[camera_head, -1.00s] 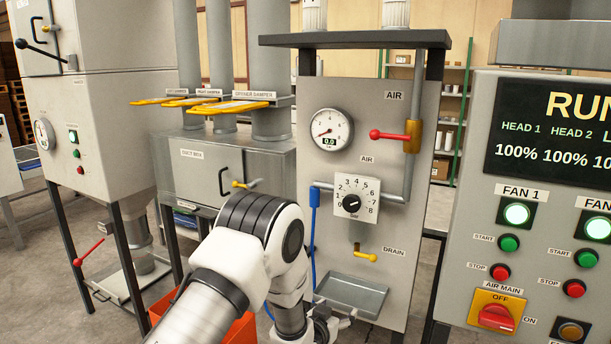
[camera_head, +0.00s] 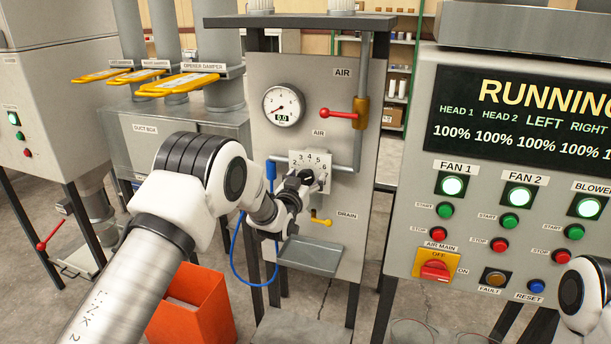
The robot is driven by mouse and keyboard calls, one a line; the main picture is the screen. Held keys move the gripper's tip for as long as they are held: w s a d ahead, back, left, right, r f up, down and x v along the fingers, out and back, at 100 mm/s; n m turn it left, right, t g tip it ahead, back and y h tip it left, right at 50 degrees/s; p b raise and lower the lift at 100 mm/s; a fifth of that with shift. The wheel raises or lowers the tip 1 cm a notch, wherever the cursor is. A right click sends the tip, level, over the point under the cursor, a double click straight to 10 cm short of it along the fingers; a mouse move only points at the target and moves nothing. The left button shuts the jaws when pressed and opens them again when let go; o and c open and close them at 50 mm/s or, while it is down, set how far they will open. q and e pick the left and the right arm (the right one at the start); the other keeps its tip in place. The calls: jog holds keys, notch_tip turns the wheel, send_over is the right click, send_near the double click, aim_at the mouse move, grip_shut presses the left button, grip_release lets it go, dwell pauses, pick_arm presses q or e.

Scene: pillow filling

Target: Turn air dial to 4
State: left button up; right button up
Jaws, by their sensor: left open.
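The air dial is a black knob on a pale numbered plate (camera_head: 299,158) on the grey air panel (camera_head: 343,240). Numbers from 2 to 7 show around its upper edge; the lower part of the plate is hidden. My left gripper (camera_head: 305,180) is open at the dial, its fingers in front of or around the knob. I cannot tell whether they touch it, and the pointer is not readable. The round gauge (camera_head: 284,106) above reads 0.0. Of my right arm, only a part shows at the lower right; its gripper is out of view.
A red-handled air valve (camera_head: 338,114) is above the dial. A yellow drain valve (camera_head: 320,219) and a grey tray (camera_head: 313,255) are below. A blue hose (camera_head: 236,250) hangs left of the panel. An orange bin (camera_head: 190,308) stands on the floor. The control panel (camera_head: 410,190) is at right.

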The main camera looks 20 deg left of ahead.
pick_arm(q)
jog(key=c, duration=1.2)
jog(key=shift+f, duration=0.1)
jog(key=n+b, duration=0.1)
jog(key=b, duration=0.1)
jog(key=shift+f+n+b, duration=0.15)
jog(key=shift+n+b, duration=0.15)
jog(key=shift+n, duration=0.1)
jog(key=n+b, duration=0.4)
jog(key=shift+b, duration=0.3)
jog(key=n+b, duration=0.2)
jog(key=n, duration=0.1)
jog(key=shift+n+b, duration=0.3)
jog(key=shift+r+n+b, duration=0.2)
jog(key=shift+n+b, duration=0.5)
jog(key=shift+n, duration=0.5)
